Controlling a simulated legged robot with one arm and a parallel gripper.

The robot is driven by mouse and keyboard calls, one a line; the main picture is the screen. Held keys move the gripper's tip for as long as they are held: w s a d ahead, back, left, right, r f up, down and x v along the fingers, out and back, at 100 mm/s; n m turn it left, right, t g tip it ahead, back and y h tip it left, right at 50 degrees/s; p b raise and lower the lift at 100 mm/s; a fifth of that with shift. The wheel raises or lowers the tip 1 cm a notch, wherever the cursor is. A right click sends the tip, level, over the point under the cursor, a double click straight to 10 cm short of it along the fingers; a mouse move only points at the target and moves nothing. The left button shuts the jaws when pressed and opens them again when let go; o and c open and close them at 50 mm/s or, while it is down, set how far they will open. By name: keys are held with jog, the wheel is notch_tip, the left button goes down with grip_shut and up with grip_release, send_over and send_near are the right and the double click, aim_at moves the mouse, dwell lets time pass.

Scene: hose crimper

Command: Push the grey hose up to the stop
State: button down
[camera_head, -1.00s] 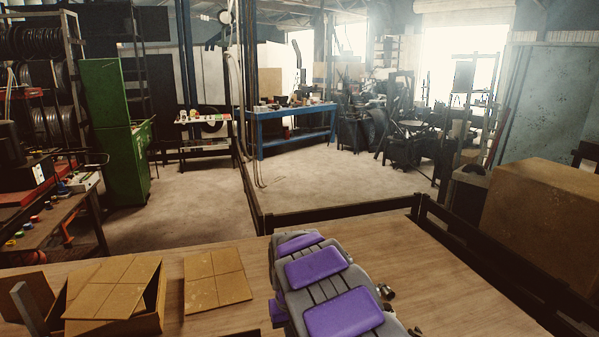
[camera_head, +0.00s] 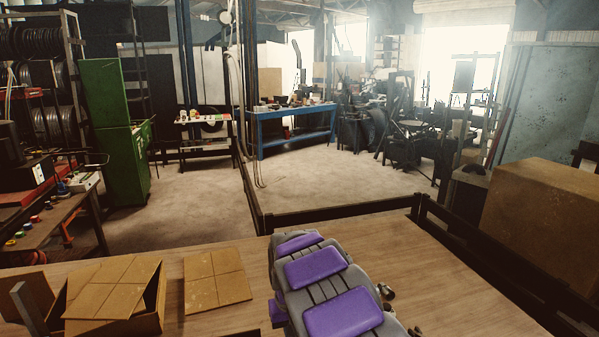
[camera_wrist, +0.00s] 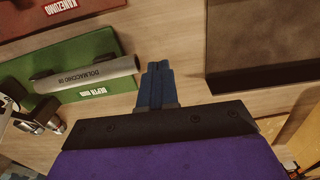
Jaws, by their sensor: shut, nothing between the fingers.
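The grey hose (camera_wrist: 85,75) is a smooth tube with dark lettering. In the wrist view it lies across a green block (camera_wrist: 65,62) with a "DEPTH" label, tilted slightly up to the right. My gripper (camera_wrist: 157,72) has blue fingers closed together, with nothing between them. Its fingertips are just right of the hose's right end; I cannot tell whether they touch it. The hose's left end is near the block's left part, and I cannot make out a stop there. The hose and gripper do not show in the head view.
A red block (camera_wrist: 55,12) lies beyond the green one. Shiny metal fittings (camera_wrist: 47,112) are at the left. A dark brown panel or box (camera_wrist: 268,45) is at the right. Bare wooden table (camera_wrist: 165,30) lies between. The head view shows cardboard boxes (camera_head: 115,290) on the table.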

jog(key=shift+f, duration=0.1)
dwell(0.6)
jog(key=shift+f, duration=1.1)
jog(key=shift+w+d, duration=0.2)
jog(key=shift+d, duration=0.35)
jog(key=shift+w+d, duration=0.15)
jog(key=shift+d, duration=0.35)
jog(key=shift+w+d, duration=0.15)
jog(key=shift+d, duration=0.15)
jog(key=shift+w+d+p, duration=0.3)
jog(key=shift+d+p, duration=0.2)
jog(key=shift+d, duration=0.45)
jog(key=shift+w+d, duration=0.25)
jog(key=shift+d, duration=0.4)
jog(key=shift+w+d+p, duration=0.15)
jog(key=shift+d+p, duration=0.05)
jog(key=shift+d, duration=0.35)
jog(key=shift+w+d+p, duration=0.15)
jog(key=shift+d, duration=0.35)
jog(key=shift+s+a, duration=0.15)
jog(key=shift+a, duration=0.35)
jog(key=shift+r+p, duration=1.8)
jog(key=shift+r, duration=2.25)
